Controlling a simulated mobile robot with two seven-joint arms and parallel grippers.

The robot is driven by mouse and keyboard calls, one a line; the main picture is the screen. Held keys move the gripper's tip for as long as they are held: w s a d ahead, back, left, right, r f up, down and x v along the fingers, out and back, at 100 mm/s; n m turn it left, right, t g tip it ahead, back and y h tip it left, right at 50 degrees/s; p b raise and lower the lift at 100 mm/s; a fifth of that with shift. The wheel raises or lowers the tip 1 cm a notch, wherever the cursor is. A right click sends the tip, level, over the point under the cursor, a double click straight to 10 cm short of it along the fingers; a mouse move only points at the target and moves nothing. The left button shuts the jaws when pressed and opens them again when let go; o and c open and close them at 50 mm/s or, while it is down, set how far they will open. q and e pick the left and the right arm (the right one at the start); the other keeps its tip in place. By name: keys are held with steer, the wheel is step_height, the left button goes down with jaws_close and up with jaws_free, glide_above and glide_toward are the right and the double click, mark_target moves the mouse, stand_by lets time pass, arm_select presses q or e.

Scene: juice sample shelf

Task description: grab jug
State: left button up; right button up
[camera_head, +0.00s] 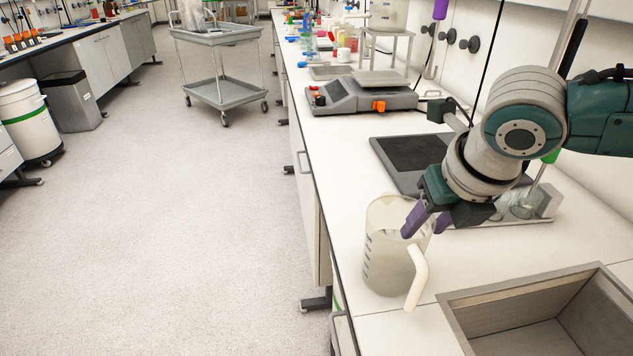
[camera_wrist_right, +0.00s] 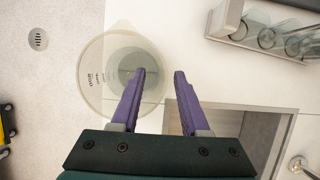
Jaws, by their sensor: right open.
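The jug (camera_head: 385,262) is a clear, pale measuring jug with dark scale marks and a white handle (camera_head: 417,285) towards the sink. It stands upright near the front edge of the white bench. My right gripper (camera_head: 424,226), with purple fingers, is open at the jug's rim on its right side. In the right wrist view the jug (camera_wrist_right: 92,75) is seen from above, and my right gripper (camera_wrist_right: 159,73) has one finger over the jug and the other just outside its rim. I cannot tell whether they touch. The handle is not clear there. My left gripper is out of view.
A metal sink (camera_head: 530,322) is set into the bench at the near right. A dark-topped device (camera_head: 412,153) and a tray of glassware (camera_head: 525,212) stand behind the jug. A grey balance (camera_head: 360,98) is farther back. The floor at left is open.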

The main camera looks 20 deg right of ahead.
steer(key=shift+c, duration=0.2)
jaws_close()
steer(key=shift+d, duration=0.1)
stand_by(1.0)
